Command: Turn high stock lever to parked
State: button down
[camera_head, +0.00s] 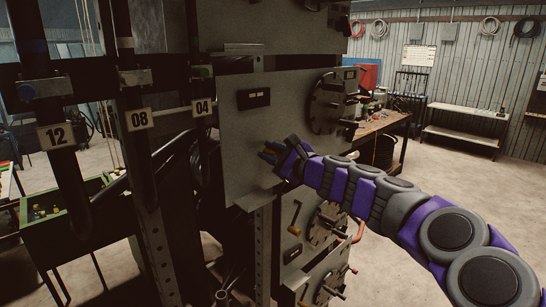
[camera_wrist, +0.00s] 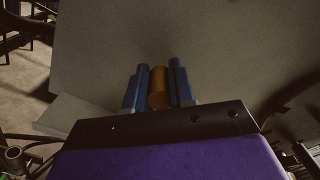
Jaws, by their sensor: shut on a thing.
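My gripper (camera_head: 268,154) is at the lower front of the upper grey panel (camera_head: 240,128) in the head view. In the wrist view its two blue fingers (camera_wrist: 158,76) are closed on either side of an orange-brown cylindrical lever handle (camera_wrist: 158,92). The handle points toward the panel face, which fills the background. The lever's arm and pivot are hidden in both views, so I cannot tell its angle. A small black label plate (camera_head: 254,98) sits above my gripper on the panel. Any marking for parked is too small to read.
A round dial plate (camera_head: 330,104) is at the panel's right. Lower panels carry a yellow-handled lever (camera_head: 295,216) and a further round dial (camera_head: 326,224). Posts tagged 12 (camera_head: 56,135), 08 (camera_head: 138,120) and 04 (camera_head: 203,108) stand left. Open floor (camera_head: 455,200) lies right.

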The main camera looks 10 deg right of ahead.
jog(key=shift+a+f, duration=0.1)
jog(key=shift+f, duration=0.15)
jog(key=c, duration=1)
grip_release()
jog(key=shift+o, duration=0.2)
jog(key=shift+r, duration=0.1)
jog(key=shift+s, duration=0.1)
jog(key=v, duration=1.7)
jog(key=shift+d+p, duration=0.2)
jog(key=shift+p, duration=0.1)
